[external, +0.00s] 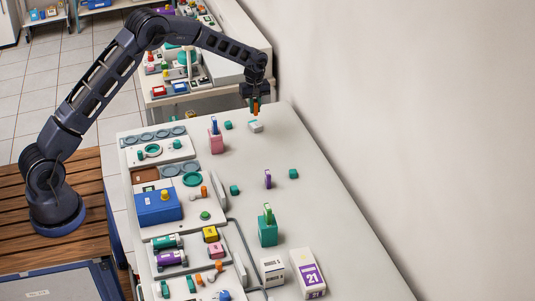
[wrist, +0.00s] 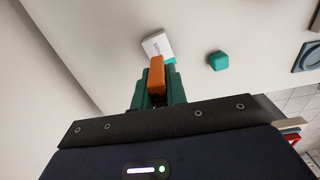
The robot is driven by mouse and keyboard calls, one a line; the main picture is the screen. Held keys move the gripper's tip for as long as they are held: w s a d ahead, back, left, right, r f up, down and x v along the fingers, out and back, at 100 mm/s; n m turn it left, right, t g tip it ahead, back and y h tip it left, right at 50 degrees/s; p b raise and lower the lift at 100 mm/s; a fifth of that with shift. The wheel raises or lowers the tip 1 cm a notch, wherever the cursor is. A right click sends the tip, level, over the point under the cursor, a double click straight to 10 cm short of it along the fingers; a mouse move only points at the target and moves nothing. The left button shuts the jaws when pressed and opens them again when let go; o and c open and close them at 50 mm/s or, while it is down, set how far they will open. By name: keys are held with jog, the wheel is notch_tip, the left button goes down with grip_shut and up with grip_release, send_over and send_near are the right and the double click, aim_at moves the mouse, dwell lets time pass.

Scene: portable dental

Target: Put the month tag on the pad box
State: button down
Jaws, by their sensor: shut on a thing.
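My gripper (external: 255,103) is at the far end of the white table, pointing down. It is shut on an orange block (wrist: 156,76), which I take to be the month tag; a bit of the orange also shows in the external view (external: 254,108). A small white box with a teal part and dark lettering (wrist: 157,45), which I take to be the pad box, is just beyond the block's tip. In the external view this box (external: 256,127) lies on the table just below my gripper. The block looks held above it; I cannot tell whether they touch.
A teal cube (external: 228,125) lies left of the white box. A pink holder with a blue stick (external: 216,144) stands nearer. A purple piece (external: 267,179), a green holder (external: 268,233) and a white box marked 21 (external: 307,270) stand further forward. The table's right side is clear.

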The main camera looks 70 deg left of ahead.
aim_at(255, 122)
jog(key=shift+f, duration=2.15)
jog(key=shift+f, duration=0.2)
jog(key=c, duration=1.4)
grip_release()
jog(key=shift+r, duration=0.1)
